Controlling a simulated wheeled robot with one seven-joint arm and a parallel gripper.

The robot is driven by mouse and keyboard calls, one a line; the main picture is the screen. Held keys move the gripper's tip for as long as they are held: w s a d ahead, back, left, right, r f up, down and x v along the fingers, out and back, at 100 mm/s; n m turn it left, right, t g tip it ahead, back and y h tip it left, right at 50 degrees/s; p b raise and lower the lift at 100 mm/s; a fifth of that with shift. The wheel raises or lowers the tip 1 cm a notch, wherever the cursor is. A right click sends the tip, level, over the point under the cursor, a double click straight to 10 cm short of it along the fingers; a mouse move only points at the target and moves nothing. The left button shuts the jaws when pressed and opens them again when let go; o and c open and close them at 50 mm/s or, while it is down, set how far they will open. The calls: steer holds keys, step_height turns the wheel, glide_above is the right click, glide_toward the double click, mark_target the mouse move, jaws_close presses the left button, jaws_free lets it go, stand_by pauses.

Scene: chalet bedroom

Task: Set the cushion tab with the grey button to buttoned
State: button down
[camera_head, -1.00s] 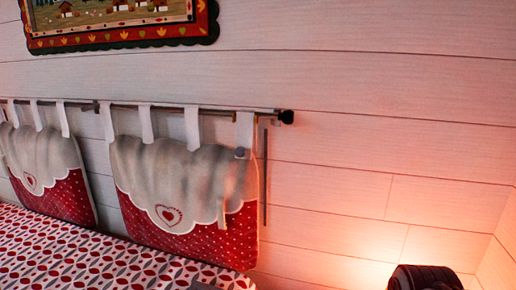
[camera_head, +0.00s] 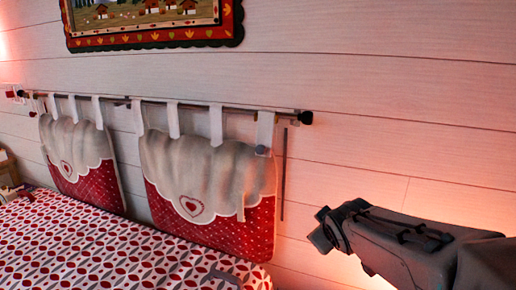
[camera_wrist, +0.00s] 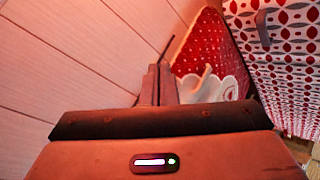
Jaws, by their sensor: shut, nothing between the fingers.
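The right cushion (camera_head: 215,215), red below and cream above with a heart, hangs by white tabs from a wall rod. The grey button (camera_head: 262,150) is a small round spot near its upper right corner, under the rightmost tab (camera_head: 265,130). A narrow pale strip (camera_head: 240,206) hangs lower on the right side; I cannot tell whether it belongs to that tab. My gripper (camera_head: 322,232) is right of the cushion, apart from it. In the wrist view its fingers (camera_wrist: 157,86) are shut and empty, with the cushion (camera_wrist: 203,45) beyond. The button cannot be made out there.
The rod (camera_head: 285,112) ends in a dark knob (camera_head: 305,118). A thin dark bar (camera_head: 284,175) hangs beside the cushion. Another cushion (camera_head: 85,165) hangs left. The patterned bed (camera_head: 110,250) lies below, and a framed picture (camera_head: 155,20) hangs above. The wall right of the rod is bare.

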mark_target(262, 153)
steer(key=w+a+r+n+t+y+p, duration=0.2)
steer(key=w+a+r+n+t+y, duration=0.3)
steer(key=w+a+r+n+y, duration=0.55)
steer(key=w+a+n+h+p, duration=0.1)
steer(key=w, duration=0.3)
steer(key=w+a+n+h+p, duration=0.1)
steer(key=w+a, duration=0.1)
steer(key=w, duration=0.2)
steer(key=w+a+f+n+h+p, duration=0.1)
steer(key=w, duration=0.3)
steer(key=shift+w+a+f+p, duration=0.1)
steer(key=shift+w+a+p, duration=0.2)
steer(key=shift+w, duration=0.1)
steer(key=shift+w+d+f+g, duration=0.2)
steer(key=shift+w+f+g, duration=0.1)
steer(key=shift+w, duration=0.35)
steer(key=shift+y, duration=0.25)
